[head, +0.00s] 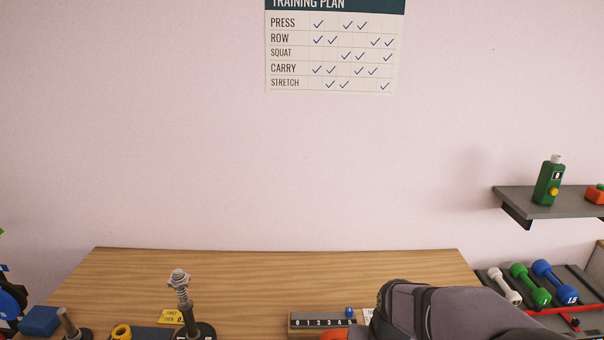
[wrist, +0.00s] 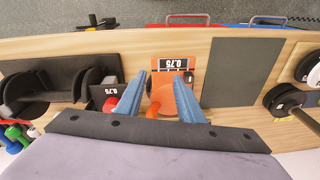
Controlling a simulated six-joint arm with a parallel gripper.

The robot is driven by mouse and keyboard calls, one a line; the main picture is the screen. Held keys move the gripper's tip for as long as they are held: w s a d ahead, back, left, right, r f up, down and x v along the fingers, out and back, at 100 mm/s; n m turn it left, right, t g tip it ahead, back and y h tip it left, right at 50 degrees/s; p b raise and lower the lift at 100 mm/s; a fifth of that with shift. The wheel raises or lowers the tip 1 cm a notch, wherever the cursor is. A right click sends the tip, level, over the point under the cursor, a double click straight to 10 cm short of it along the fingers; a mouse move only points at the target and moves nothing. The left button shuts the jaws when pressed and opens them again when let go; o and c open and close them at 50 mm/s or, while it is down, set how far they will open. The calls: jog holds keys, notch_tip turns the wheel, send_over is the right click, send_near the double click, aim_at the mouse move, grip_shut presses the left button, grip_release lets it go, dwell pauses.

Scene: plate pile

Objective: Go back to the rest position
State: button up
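In the wrist view my gripper (wrist: 162,77) has two blue fingers standing apart. They are above an orange mat (wrist: 189,62) with a 0.75 label. A round orange piece (wrist: 160,92) shows on the mat between the fingers; I see no finger clearly touching it. In the head view my arm reaches in at the lower right, and the gripper's fingers are not visible there.
A post (head: 187,308) with a coiled top stands on the wooden table (head: 300,268). A numbered rack (head: 318,321) lies near the front edge. A shelf (head: 550,203) and dumbbells (head: 530,285) are at right. A grey mat (wrist: 240,72) is bare.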

jog(key=s+f+n+g+b, duration=0.15)
jog(key=s+f, duration=0.35)
jog(key=s, duration=0.7)
notch_tip(320, 180, up, 14)
jog(key=p, duration=1.3)
jog(key=shift+s+d+f, duration=0.15)
jog(key=shift+s+d, duration=0.15)
jog(key=shift+s, duration=0.15)
jog(key=shift+n, duration=0.25)
notch_tip(320, 180, down, 21)
jog(key=b, duration=2)
